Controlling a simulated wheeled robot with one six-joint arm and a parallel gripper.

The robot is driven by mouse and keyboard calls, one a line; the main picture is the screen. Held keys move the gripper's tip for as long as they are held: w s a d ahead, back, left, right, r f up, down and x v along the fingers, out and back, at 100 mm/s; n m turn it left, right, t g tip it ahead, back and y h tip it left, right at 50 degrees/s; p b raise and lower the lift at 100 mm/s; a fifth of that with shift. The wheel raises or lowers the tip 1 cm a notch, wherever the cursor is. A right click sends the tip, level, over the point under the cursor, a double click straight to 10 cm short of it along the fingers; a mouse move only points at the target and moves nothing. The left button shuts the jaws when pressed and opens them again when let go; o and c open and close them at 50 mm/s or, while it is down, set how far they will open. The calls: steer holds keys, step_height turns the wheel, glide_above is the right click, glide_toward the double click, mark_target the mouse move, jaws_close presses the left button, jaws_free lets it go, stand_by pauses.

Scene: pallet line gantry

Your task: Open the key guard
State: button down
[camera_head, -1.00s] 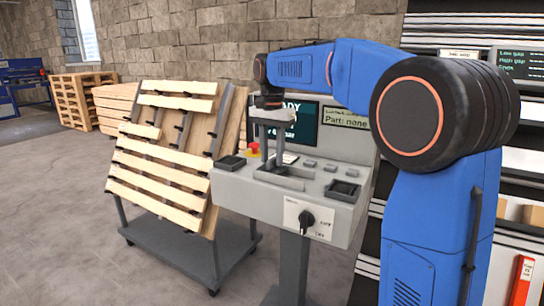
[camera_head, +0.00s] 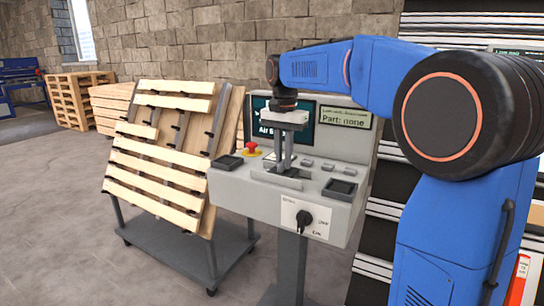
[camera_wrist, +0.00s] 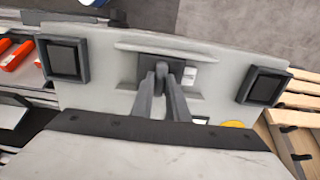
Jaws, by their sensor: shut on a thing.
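The grey control console (camera_head: 235,187) stands ahead, with a shallow raised-edged bay (camera_head: 262,176) in the middle of its sloped top. My gripper (camera_head: 284,168) reaches down into this bay. In the wrist view my gripper (camera_wrist: 162,70) has its two fingers close together, shut on a small dark part at the bay, which I take to be the key guard (camera_wrist: 148,63). The fingers hide much of it, so I cannot tell how far it is raised. A small white piece (camera_wrist: 190,76) lies just beside the fingers.
A red stop button (camera_head: 252,147) and a black square tray (camera_head: 227,162) are at the console's left, another tray (camera_head: 340,189) at its right. A black rotary switch (camera_head: 304,220) is on the front. Screens stand behind. A pallet rack (camera_head: 160,160) is close on the left.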

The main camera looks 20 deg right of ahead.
mark_target(291, 172)
steer(key=shift+s+d, duration=0.95)
steer(key=c, duration=1.7)
jaws_free()
step_height(291, 172, up, 18)
steer(key=shift+f, duration=0.25)
steer(key=s+f+n+t, duration=0.1)
steer(key=s+f+n, duration=0.2)
steer(key=s+f, duration=0.7)
steer(key=s+d+f+n+t, duration=0.1)
steer(key=s+f+n+t, duration=0.1)
steer(key=s+f, duration=0.9)
steer(key=s+f+n+t, duration=0.1)
steer(key=s+f+n, duration=0.3)
steer(key=s+f, duration=0.6)
steer(key=shift+s+d+f+t, duration=0.15)
steer(key=shift+d+f+t, duration=0.05)
steer(key=shift+f, duration=0.7)
steer(key=shift+s+d+f+t, duration=0.1)
steer(key=shift+d+f+t, duration=0.1)
steer(key=shift+f, duration=0.7)
